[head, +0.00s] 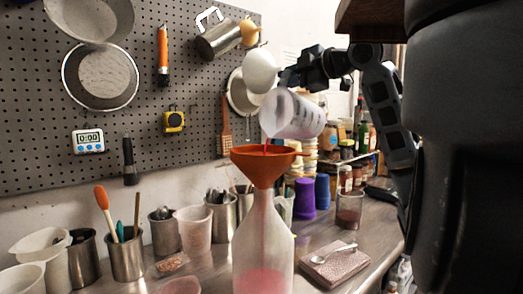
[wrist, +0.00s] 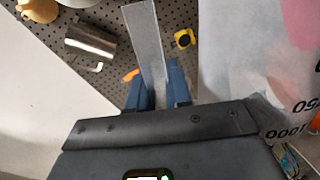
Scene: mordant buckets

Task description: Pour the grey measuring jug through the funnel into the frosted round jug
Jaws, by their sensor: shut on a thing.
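The grey measuring jug (head: 300,117) is tilted on its side above the orange funnel (head: 265,168), its mouth facing left and down. A thin red stream runs from its lip into the funnel. The funnel sits upright in the neck of the frosted round jug (head: 262,235), which stands upright with pinkish-red liquid in its lower part. My gripper (head: 290,76) is above the measuring jug, shut on its handle. In the wrist view the fingers (wrist: 157,88) close on the grey handle strip (wrist: 146,42), and the jug's marked wall (wrist: 262,55) fills the right side.
Steel cups (head: 127,257) with tools and pale tubs (head: 193,230) stand left of the frosted jug. A pegboard (head: 190,90) with hanging tools is behind.

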